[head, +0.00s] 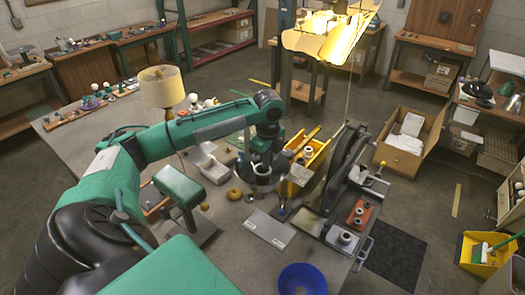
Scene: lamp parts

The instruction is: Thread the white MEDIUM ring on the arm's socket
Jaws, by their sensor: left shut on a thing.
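My left gripper (261,182) comes in from the left and points down over the middle of the workbench. It is shut on a small pale thing (262,169) that is mostly hidden by the gripper; I cannot tell for sure that it is the white medium ring. A dark upright fixture with curved arms (345,160) stands to the right of the gripper, apart from it. The lamp arm's socket cannot be made out clearly at this size. My right gripper is not in view.
A yellow bin (306,165) stands close right of the gripper. A red block with fittings (361,212) is at right. A table lamp (161,87) stands behind my left arm.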

